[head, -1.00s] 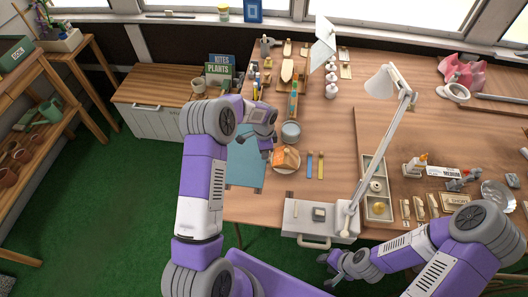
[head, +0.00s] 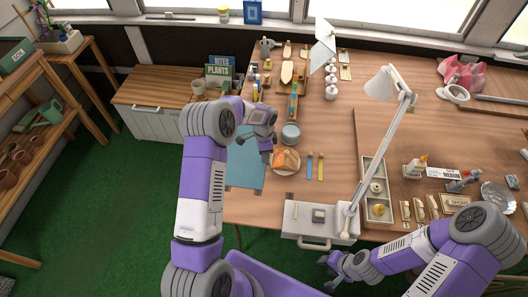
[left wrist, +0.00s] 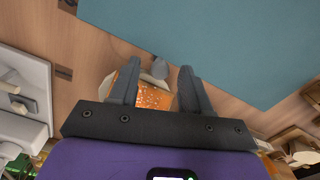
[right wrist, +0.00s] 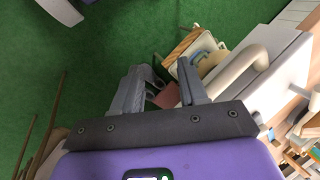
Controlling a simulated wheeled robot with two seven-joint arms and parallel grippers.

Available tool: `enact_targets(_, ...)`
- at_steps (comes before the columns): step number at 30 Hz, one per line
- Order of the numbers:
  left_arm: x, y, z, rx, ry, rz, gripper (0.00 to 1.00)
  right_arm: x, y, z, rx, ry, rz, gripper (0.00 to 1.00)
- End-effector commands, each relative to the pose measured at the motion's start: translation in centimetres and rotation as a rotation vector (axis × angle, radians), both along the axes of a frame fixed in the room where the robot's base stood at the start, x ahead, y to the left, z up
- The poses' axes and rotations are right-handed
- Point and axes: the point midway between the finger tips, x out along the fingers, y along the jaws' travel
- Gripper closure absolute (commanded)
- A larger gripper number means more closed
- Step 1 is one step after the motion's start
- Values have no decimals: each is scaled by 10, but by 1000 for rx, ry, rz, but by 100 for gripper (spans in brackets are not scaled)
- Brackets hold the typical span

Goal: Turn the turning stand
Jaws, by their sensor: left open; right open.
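The turning stand is a low round disc (head: 291,172) on the wooden table, with an orange block (head: 286,159) on top. My left gripper (head: 268,153) is at the left edge of the stand, pointing down. In the left wrist view, the orange block (left wrist: 155,97) shows between its open fingers, speckled with light dots. I cannot tell whether a finger touches the stand or block. My right gripper (head: 327,268) is open and empty, low in front of the table edge. In the right wrist view, green floor shows beyond its fingers (right wrist: 165,90).
A teal mat (head: 245,165) lies left of the stand, and a grey bowl (head: 290,133) stands just behind it. Blue and yellow tools (head: 315,166) lie to the right. A white lamp (head: 375,140) and a divided tray (head: 378,210) stand further right.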

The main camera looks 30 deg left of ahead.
Motion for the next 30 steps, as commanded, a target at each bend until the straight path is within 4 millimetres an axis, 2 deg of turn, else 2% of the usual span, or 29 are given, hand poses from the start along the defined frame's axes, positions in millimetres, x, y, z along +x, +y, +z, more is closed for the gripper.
enact_targets(12, 1, 0, 62, 0, -3, 0, 52, 0, 0, 7, 0, 0, 0, 57)
enact_targets(15, 1, 0, 71, 0, -3, -1, 52, 0, 0, 8, 0, 0, 0, 57)
enact_targets(30, 0, 0, 75, 0, -1, 0, 52, 0, 0, 8, 0, 0, 0, 57)
